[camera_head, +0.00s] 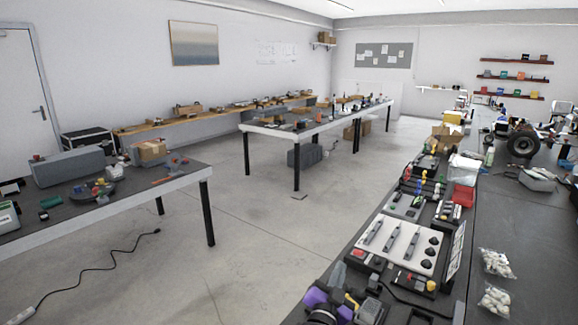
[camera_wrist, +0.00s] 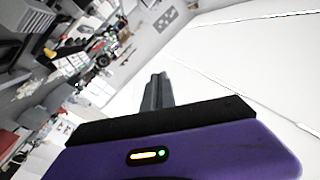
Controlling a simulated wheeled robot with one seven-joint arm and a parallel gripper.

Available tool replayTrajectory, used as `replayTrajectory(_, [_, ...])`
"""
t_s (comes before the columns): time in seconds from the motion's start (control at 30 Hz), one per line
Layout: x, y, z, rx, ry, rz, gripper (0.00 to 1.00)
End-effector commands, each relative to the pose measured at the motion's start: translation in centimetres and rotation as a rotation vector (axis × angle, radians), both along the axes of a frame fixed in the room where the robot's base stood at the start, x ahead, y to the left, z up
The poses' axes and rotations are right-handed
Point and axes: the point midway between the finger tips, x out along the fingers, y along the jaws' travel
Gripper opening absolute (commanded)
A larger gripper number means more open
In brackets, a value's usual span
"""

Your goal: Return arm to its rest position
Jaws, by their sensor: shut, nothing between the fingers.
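My gripper (camera_wrist: 157,92) shows in the wrist view as a purple housing with a black front edge and dark grey fingers. The fingers are together, with nothing held between them. They point up in the picture, towards a bright white wall or ceiling area, and touch nothing that I can see. The wrist view is strongly tilted, with cluttered benches at the far left. In the head view I cannot clearly make out my arm. A purple and black shape shows low at the bottom edge, and I cannot tell whether it is mine.
A long dark workbench (camera_head: 511,229) crowded with tools and parts runs along the right. A white panel with grey handles (camera_head: 391,240) lies on it, beside bags of white pieces (camera_head: 496,263). Another table (camera_head: 185,183) stands left. The floor (camera_head: 260,235) between is mostly open, with a cable (camera_head: 95,268).

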Motion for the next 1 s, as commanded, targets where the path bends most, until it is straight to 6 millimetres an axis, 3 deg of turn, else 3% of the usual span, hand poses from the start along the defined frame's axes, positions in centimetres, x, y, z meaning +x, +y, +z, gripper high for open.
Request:
replayTrajectory(0.17, [-4.1,-2.5,0.6,-0.086,-0.097,0.076,0.0])
replayTrajectory(0.37, [-11.1,-4.6,-0.1,-0.201,-0.142,0.182,0.0])
replayTrajectory(0.73, [-26.3,-6.0,-2.3,-0.359,-0.074,0.351,0.0])
replayTrajectory(1.0, [-37.6,-6.1,-2.7,-0.421,0.042,0.43,0.0])
